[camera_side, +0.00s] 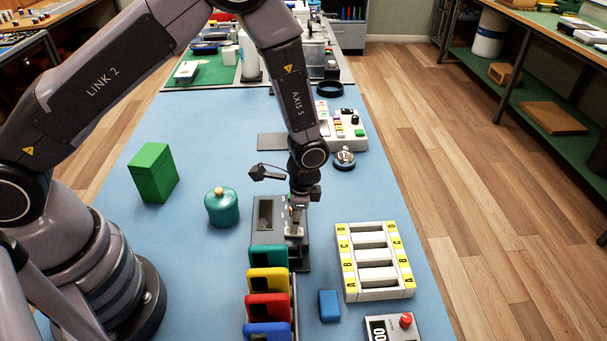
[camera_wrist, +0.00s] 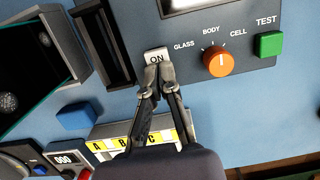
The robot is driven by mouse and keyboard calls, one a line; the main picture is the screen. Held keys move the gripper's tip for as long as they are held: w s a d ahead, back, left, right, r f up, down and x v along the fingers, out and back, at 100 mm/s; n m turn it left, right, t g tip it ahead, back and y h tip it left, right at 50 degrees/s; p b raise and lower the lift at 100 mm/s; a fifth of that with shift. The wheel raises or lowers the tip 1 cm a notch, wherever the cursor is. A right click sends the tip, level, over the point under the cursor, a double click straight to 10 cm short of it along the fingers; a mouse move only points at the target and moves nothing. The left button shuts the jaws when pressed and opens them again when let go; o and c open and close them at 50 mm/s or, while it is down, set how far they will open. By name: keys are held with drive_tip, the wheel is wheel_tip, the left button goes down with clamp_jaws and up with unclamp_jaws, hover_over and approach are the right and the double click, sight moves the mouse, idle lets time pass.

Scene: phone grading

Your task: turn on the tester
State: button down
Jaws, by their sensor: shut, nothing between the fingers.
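The tester shows in the wrist view as a blue-grey panel (camera_wrist: 190,28) with a white switch (camera_wrist: 156,55) marked ON, an orange knob (camera_wrist: 217,61) labelled GLASS, BODY and CELL, and a green TEST button (camera_wrist: 268,44). My gripper (camera_wrist: 157,70) is shut and empty, its tips at the lower edge of the ON switch. Whether they touch or press it I cannot tell. In the side view the tester is a grey box (camera_side: 265,235) with a dark window, and my gripper (camera_side: 296,226) points down at its right part, hiding some of its top.
Several coloured phones (camera_side: 268,280) stand in a row in front of the tester. A white tray (camera_side: 376,294) with yellow lettered strips is to the right, near a blue block (camera_side: 329,306) and a counter (camera_side: 395,328). A teal jar (camera_side: 222,208) and green box (camera_side: 153,175) stand left.

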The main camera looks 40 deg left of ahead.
sight(299, 232)
drive_tip(key=shift+w+d, duration=0.1)
drive_tip(key=shift+r, duration=0.1)
wheel_tip(299, 232, up, 14)
drive_tip(key=w+d, duration=0.1)
drive_tip(key=shift+w+d, duration=0.2)
idle(0.4)
drive_tip(key=shift+s+a, duration=0.5)
drive_tip(key=f, duration=0.4)
drive_tip(key=s+a+f, duration=0.1)
drive_tip(key=f, duration=0.9)
drive_tip(key=shift+s+a, duration=0.15)
drive_tip(key=shift+s, duration=0.05)
